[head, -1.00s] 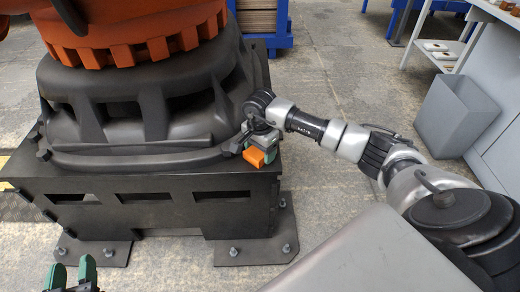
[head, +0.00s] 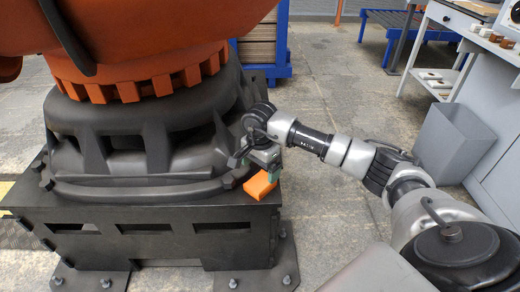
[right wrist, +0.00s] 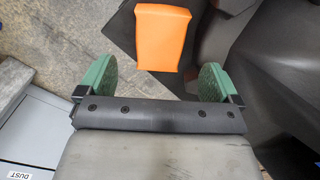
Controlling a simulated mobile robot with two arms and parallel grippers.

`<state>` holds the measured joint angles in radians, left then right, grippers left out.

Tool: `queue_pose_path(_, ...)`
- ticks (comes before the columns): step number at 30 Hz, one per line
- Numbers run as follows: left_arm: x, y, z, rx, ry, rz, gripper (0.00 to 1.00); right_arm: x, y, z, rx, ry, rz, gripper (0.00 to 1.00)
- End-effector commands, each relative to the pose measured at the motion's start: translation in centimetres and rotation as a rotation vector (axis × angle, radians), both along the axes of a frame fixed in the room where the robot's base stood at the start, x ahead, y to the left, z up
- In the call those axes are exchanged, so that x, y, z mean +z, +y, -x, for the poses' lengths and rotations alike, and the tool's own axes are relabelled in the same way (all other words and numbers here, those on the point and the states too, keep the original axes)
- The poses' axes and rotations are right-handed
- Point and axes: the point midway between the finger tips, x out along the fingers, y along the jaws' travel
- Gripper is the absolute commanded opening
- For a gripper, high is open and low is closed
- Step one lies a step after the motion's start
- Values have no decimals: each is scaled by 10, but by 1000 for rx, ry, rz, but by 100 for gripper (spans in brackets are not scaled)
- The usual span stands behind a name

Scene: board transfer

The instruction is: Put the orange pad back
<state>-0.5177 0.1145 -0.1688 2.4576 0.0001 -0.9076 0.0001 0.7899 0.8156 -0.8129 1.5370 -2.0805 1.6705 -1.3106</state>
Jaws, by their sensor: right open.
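The orange pad (head: 260,186) is a small block at the right end of the dark machine base (head: 150,232), by its top corner. My right gripper (head: 262,168) is just above and behind it in the head view. In the right wrist view the pad (right wrist: 162,38) lies beyond the green fingertips, roughly centred between them. That gripper (right wrist: 156,78) is open and empty, its gap wider than the pad. The pad's underside is hidden. My left gripper is not in view.
The large orange and black machine (head: 150,110) fills the left side. A grey bin (head: 446,142) and a shelf table (head: 470,50) with small items stand at the right. A blue rack (head: 276,45) is at the back. The floor (head: 340,215) in between is clear.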

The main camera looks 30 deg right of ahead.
Motion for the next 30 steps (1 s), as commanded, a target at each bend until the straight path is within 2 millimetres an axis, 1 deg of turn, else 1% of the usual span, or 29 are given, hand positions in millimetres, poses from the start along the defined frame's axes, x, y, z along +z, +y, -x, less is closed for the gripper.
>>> queue_pose_path(1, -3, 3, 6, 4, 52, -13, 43, 13, -1, -1, 0, -3, 2, 94)
queue_pose_path(6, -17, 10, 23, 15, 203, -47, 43, 38, 0, 0, 0, -2, 1, 94)
queue_pose_path(10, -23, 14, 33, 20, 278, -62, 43, 50, 0, 0, -1, -1, 1, 94)
queue_pose_path(12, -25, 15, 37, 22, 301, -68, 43, 54, 0, 0, 0, 0, 0, 94)
queue_pose_path(14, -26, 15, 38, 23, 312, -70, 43, 53, 6, 0, 2, -5, -20, 94)
queue_pose_path(16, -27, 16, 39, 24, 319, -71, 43, 48, 25, 2, 5, -17, -91, 94)
queue_pose_path(17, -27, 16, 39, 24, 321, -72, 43, 43, 38, 3, 4, -24, -141, 94)
queue_pose_path(20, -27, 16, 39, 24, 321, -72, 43, 33, 103, 13, -26, -50, -405, 94)
queue_pose_path(21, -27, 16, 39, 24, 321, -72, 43, 33, 134, 20, -58, -51, -545, 94)
queue_pose_path(22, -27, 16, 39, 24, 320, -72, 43, 36, 157, 26, -92, -45, -658, 94)
queue_pose_path(23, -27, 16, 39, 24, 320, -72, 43, 41, 179, 32, -133, -35, -773, 94)
queue_pose_path(24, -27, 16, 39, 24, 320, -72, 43, 51, 205, 40, -199, -13, -927, 94)
queue_pose_path(26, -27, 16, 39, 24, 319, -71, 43, 70, 236, 50, -318, 36, -1151, 94)
queue_pose_path(27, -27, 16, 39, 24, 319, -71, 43, 85, 251, 56, -408, 79, -1295, 94)
queue_pose_path(29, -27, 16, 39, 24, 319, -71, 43, 107, 265, 61, -563, 160, -1502, 94)
queue_pose_path(30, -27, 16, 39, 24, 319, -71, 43, 122, 269, 63, -679, 225, -1632, 94)
